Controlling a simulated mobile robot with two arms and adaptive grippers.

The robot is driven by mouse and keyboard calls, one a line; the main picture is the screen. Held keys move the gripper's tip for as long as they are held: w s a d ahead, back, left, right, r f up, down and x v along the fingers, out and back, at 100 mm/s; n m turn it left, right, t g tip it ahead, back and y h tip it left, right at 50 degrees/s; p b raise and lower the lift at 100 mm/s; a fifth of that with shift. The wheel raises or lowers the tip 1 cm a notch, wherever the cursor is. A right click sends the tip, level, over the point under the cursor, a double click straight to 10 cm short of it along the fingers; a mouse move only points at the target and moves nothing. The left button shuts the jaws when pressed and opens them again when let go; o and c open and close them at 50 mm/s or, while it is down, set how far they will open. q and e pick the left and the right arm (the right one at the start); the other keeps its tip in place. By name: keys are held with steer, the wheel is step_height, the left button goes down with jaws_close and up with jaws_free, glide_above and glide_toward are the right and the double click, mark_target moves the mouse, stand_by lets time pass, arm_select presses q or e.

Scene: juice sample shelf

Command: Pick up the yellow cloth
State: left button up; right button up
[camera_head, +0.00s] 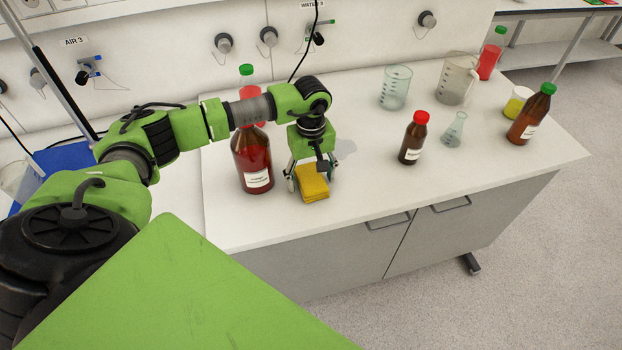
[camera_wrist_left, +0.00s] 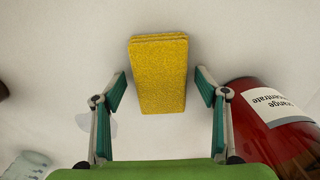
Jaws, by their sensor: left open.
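The yellow cloth (camera_head: 313,187) is a folded rectangular pad lying on the white bench top near its front edge. My left gripper (camera_head: 311,183) is above it, pointing down, with its fingers apart on either side of the cloth. In the left wrist view the cloth (camera_wrist_left: 158,74) lies between and ahead of the two open fingertips (camera_wrist_left: 160,80), with a gap on each side. Nothing is held. My right gripper is in neither view.
A large brown bottle (camera_head: 252,160) with a label stands close left of the gripper; it also shows in the left wrist view (camera_wrist_left: 275,125). A small red-capped bottle (camera_head: 413,138), a flask (camera_head: 454,131) and beakers (camera_head: 395,88) stand to the right. The bench top (camera_head: 365,185) right of the cloth is clear.

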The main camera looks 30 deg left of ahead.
mark_target(309, 178)
arm_select(q)
steer(key=c, duration=0.8)
steer(key=shift+r, duration=0.1)
steer(key=c, duration=0.3)
steer(key=shift+c, duration=0.2)
steer(key=shift+r+b, duration=0.4)
steer(key=shift+b, duration=0.2)
steer(key=shift+s+a+r+b, duration=0.1)
steer(key=shift+s+r+b, duration=0.1)
steer(key=shift+r+b, duration=0.9)
steer(key=s+r, duration=0.1)
steer(key=r, duration=0.1)
steer(key=s+r+b, duration=0.1)
steer(key=s+r, duration=0.1)
steer(key=shift+s+r, duration=0.15)
steer(key=shift+s, duration=0.05)
steer(key=s+r+b, duration=0.4)
steer(key=s+r, duration=0.1)
steer(key=s, duration=0.5)
steer(key=shift+s+a+r, duration=0.15)
steer(key=shift+a+r, duration=0.15)
steer(key=shift+r, duration=0.05)
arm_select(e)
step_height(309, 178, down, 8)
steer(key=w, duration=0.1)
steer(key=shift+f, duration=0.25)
